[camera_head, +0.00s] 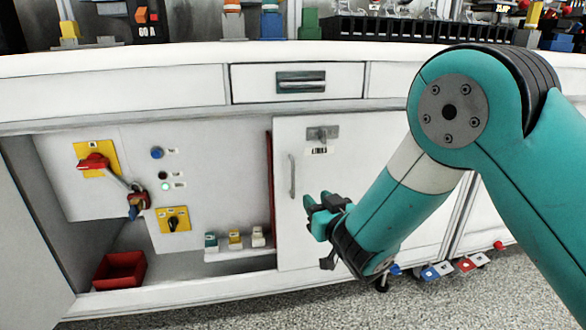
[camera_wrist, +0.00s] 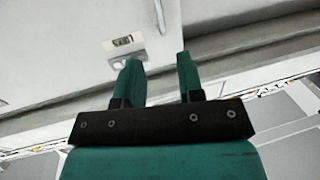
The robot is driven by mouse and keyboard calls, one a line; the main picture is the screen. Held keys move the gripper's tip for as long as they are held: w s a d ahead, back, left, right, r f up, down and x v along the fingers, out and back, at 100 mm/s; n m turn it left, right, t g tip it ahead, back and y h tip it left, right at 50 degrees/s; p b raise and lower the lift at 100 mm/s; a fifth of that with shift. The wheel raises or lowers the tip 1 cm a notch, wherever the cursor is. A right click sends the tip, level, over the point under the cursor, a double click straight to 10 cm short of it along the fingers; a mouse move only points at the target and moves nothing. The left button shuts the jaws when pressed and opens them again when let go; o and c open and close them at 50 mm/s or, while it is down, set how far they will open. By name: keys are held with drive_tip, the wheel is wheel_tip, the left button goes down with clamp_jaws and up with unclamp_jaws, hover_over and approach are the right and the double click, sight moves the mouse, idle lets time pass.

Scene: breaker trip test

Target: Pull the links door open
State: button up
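The links door (camera_head: 340,225) is a white cabinet door, shut, in the middle of the head view. It has a vertical grey bar handle (camera_head: 292,176) near its left edge. A small metal latch (camera_head: 322,133) with a label below it sits near its top. In the wrist view the handle (camera_wrist: 160,15) shows at the top edge, beyond my fingers. My gripper (camera_head: 319,213) is in front of the door, right of and below the handle. Its two teal fingers (camera_wrist: 158,75) are apart with nothing between them, and it appears clear of the handle.
Left of the door is an open compartment with a red rotary switch (camera_head: 95,162), a padlock (camera_head: 138,198), a yellow-plated switch (camera_head: 174,221) and a red bin (camera_head: 120,270). An open door (camera_head: 30,250) stands at far left. A drawer (camera_head: 298,82) is above. Coloured tags (camera_head: 440,270) lie lower right.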

sight(294, 175)
drive_tip(key=b+x, duration=0.1)
drive_tip(key=x, duration=1.3)
drive_tip(key=shift+s, duration=0.1)
clamp_jaws()
